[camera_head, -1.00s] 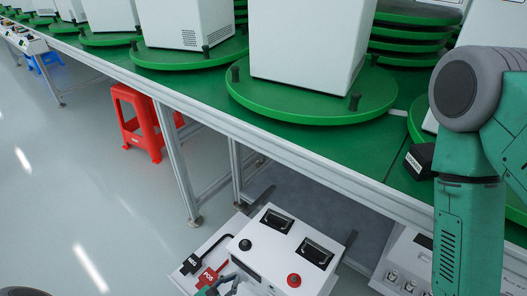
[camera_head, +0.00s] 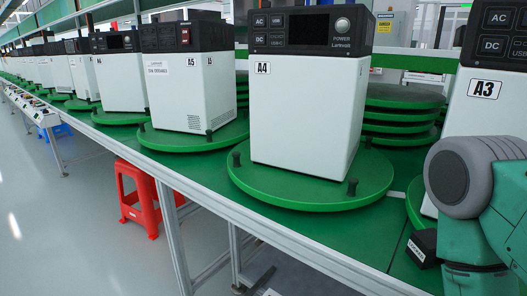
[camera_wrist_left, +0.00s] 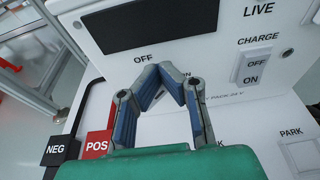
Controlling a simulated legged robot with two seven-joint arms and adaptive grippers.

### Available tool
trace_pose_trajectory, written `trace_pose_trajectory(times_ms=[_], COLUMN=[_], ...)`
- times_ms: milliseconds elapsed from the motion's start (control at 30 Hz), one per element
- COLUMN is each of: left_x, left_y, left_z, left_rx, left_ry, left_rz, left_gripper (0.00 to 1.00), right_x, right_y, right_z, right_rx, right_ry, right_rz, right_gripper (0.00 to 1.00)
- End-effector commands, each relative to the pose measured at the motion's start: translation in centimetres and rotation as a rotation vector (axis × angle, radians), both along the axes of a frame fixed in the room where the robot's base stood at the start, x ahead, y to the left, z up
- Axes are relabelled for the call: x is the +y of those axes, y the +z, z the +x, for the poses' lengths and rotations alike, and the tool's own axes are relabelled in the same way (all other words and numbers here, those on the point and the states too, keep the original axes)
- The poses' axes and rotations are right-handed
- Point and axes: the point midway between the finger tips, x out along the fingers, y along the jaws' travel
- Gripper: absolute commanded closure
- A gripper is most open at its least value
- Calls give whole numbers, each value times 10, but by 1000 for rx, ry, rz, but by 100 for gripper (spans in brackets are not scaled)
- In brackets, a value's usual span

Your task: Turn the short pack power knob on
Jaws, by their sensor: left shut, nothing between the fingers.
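White packs with black top panels stand on green turntables. Pack A4 (camera_head: 300,110) is in the middle and has a round silver knob (camera_head: 342,24) beside the word POWER. Pack A5 (camera_head: 185,85) stands to its left, with a small red switch. Pack A3 (camera_head: 478,115) is cut off at the right. I cannot tell which pack is the short one. My left gripper (camera_wrist_left: 163,72) is shut and empty, its fingertips over OFF and ON lettering on a white panel (camera_wrist_left: 205,60). What lies behind the fingers is partly hidden. My right gripper is out of view.
A CHARGE switch (camera_wrist_left: 255,65) is right of the fingers. Black NEG (camera_wrist_left: 57,150) and red POS (camera_wrist_left: 97,145) tags are at left. Stacked green discs (camera_head: 400,125) stand behind A4. A red stool (camera_head: 140,197) stands under the line. My arm fills the right edge.

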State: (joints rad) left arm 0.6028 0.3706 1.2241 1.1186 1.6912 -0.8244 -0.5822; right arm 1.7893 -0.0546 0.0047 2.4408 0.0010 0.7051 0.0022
Motion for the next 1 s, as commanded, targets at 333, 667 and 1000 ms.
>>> trace_pose_trajectory(times_ms=[333,667,1000], left_x=[-2,9,33], left_y=[7,8,8], left_z=[-2,-16,-46], left_rx=[2,2,1], left_ry=[0,0,1], left_rz=[1,3,2], left_gripper=[100,100,100], right_x=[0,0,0], right_y=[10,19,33], right_z=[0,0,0], right_rx=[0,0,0], right_ry=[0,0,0], right_rz=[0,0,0], right_gripper=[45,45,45])
